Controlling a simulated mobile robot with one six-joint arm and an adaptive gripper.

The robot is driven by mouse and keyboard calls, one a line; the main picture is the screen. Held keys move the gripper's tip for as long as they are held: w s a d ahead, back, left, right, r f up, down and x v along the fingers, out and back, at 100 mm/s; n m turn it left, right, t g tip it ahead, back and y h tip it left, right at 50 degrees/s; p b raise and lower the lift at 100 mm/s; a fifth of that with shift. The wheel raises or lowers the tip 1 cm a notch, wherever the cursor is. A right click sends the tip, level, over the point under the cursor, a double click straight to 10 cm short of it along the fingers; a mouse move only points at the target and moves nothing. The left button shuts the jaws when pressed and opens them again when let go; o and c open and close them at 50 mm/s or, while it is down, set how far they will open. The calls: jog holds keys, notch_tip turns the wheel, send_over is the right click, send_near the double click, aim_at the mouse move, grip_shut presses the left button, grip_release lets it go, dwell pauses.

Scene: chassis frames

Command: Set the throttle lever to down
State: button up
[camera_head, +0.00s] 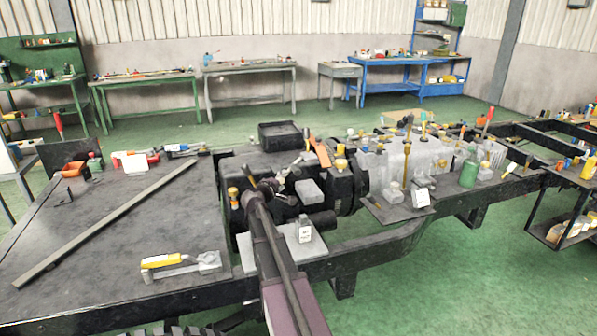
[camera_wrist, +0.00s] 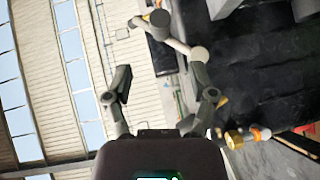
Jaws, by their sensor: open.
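My gripper (camera_head: 281,183) is at the end of my dark arm, over the left part of the engine block in the head view. In the wrist view its two fingers (camera_wrist: 162,82) stand apart with nothing clearly between them. A grey rod with a rounded end (camera_wrist: 172,40) lies close beyond the right fingertip; I cannot tell whether they touch. I cannot tell for sure which part is the throttle lever. A yellow-handled lever (camera_head: 161,260) lies nearly flat on a grey bracket at the bench's front edge. A red-handled lever (camera_head: 58,124) stands upright at the back left.
A long grey bar (camera_head: 105,222) lies across the dark bench top (camera_head: 150,225). A white-labelled block (camera_head: 305,232) stands beside my arm. A black box (camera_head: 281,135), an orange plate (camera_head: 319,152) and a green bottle (camera_head: 468,173) stand around the engine.

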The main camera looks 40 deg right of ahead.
aim_at(298, 170)
jog(key=b+x, duration=0.1)
jog(key=x, duration=1.2)
jog(key=shift+d+b, duration=0.15)
jog(key=shift+b, duration=0.25)
grip_shut()
